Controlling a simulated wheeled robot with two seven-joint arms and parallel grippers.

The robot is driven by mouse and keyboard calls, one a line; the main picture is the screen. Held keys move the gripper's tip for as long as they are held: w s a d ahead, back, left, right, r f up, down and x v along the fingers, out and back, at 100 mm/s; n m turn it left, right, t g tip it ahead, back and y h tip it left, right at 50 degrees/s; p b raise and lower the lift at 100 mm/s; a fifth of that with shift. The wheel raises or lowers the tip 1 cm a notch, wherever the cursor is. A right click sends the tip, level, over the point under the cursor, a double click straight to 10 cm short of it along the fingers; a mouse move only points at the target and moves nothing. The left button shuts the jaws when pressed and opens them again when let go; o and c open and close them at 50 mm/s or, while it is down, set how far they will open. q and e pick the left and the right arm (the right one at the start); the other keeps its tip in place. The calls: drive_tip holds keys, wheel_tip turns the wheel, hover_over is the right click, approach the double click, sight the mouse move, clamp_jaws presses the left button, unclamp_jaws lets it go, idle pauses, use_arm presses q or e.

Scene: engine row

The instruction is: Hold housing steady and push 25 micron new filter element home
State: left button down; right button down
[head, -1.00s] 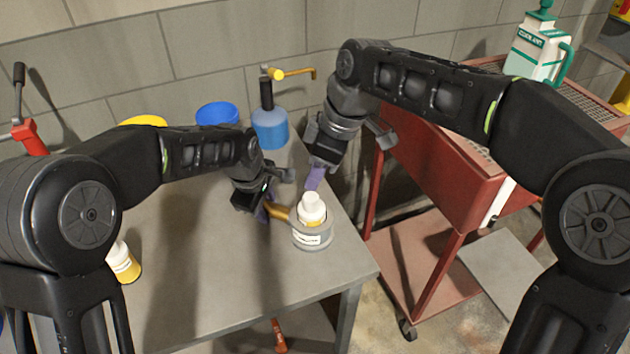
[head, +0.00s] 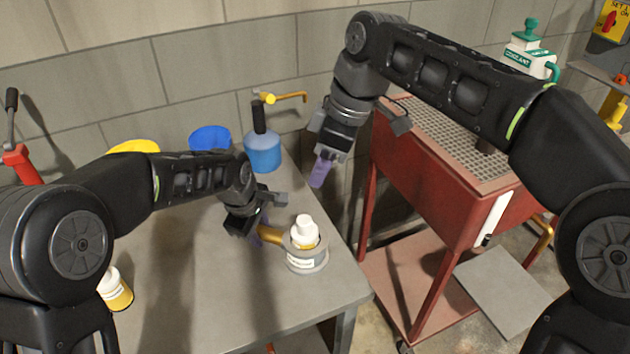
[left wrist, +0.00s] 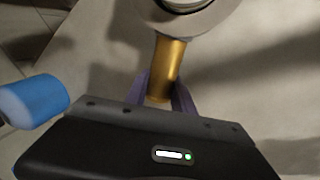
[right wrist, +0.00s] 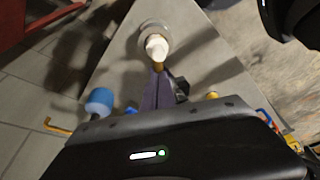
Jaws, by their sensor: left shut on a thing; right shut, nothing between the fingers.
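The grey housing (head: 307,262) stands upright near the right edge of the bench, with a pale label and a brass stub on its left side (head: 270,234). A white filter element (head: 304,232) with a yellow band stands in its top opening; how deep it sits is hidden. My left gripper (head: 262,232) is shut on the brass stub, also seen in the left wrist view (left wrist: 168,70). My right gripper (head: 320,174) is shut and empty, raised behind and above the housing, apart from the element. The element's white top (right wrist: 157,47) shows beyond its fingertips in the right wrist view.
A second white-and-yellow element (head: 115,289) stands at the bench's left. A blue bottle (head: 263,152), blue bowl (head: 210,138) and yellow bowl (head: 134,147) are at the back. A red cart (head: 430,185) stands right of the bench. The front bench top is clear.

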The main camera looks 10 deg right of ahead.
approach(306, 218)
drive_tip(key=shift+w+a+f, duration=0.2)
drive_tip(key=shift+a+f, duration=0.05)
drive_tip(key=shift+f, duration=0.05)
idle(0.4)
drive_tip(key=shift+x, duration=2.95)
drive_tip(key=shift+f, duration=0.35)
drive_tip(key=shift+s+f, duration=0.1)
drive_tip(key=shift+f, duration=0.1)
drive_tip(key=shift+r, duration=1.6)
drive_tip(key=shift+r, duration=0.1)
